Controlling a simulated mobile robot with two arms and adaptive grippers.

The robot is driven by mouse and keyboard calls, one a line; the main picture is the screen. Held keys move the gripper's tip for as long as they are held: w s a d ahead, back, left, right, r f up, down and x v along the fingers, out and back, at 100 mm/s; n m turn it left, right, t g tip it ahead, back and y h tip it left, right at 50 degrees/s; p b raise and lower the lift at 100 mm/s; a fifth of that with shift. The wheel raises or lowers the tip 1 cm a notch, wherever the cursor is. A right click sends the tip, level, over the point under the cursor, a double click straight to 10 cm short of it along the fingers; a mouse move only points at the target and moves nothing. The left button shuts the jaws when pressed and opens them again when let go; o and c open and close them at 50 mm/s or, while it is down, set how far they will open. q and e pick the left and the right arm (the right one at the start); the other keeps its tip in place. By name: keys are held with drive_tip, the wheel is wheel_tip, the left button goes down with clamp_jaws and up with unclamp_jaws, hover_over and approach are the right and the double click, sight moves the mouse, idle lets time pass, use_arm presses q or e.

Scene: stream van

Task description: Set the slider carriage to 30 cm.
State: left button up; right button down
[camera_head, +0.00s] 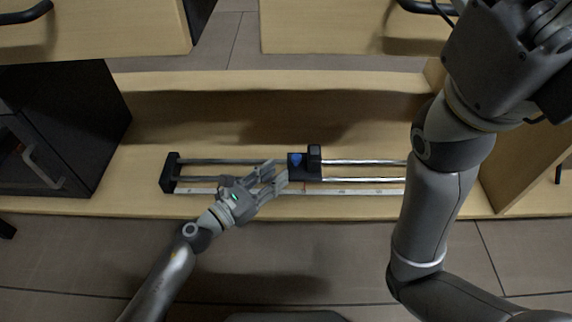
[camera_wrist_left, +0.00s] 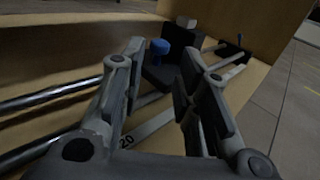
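The slider carriage (camera_head: 305,170) is a dark block on two metal rails, with a blue knob (camera_head: 296,159) on its left part and a raised black post on its right. A small red mark shows at its front edge by the pale scale strip (camera_head: 350,191). My left gripper (camera_head: 278,175) is at the carriage's left side, pointing right. In the left wrist view my left gripper (camera_wrist_left: 162,65) is open, with the blue knob (camera_wrist_left: 159,46) seen between and beyond its fingers. Contact cannot be told. No right gripper fingers show.
A black end block (camera_head: 169,173) closes the rails on the left. My right arm hides the rails' right end. A dark cabinet (camera_head: 60,130) stands left on the wooden surface (camera_head: 140,130). Wooden panels overhang at the back, and the floor lies in front.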

use_arm(q)
drive_tip(key=v, duration=0.5)
drive_tip(key=shift+s+a, duration=0.25)
drive_tip(key=shift+a, duration=0.05)
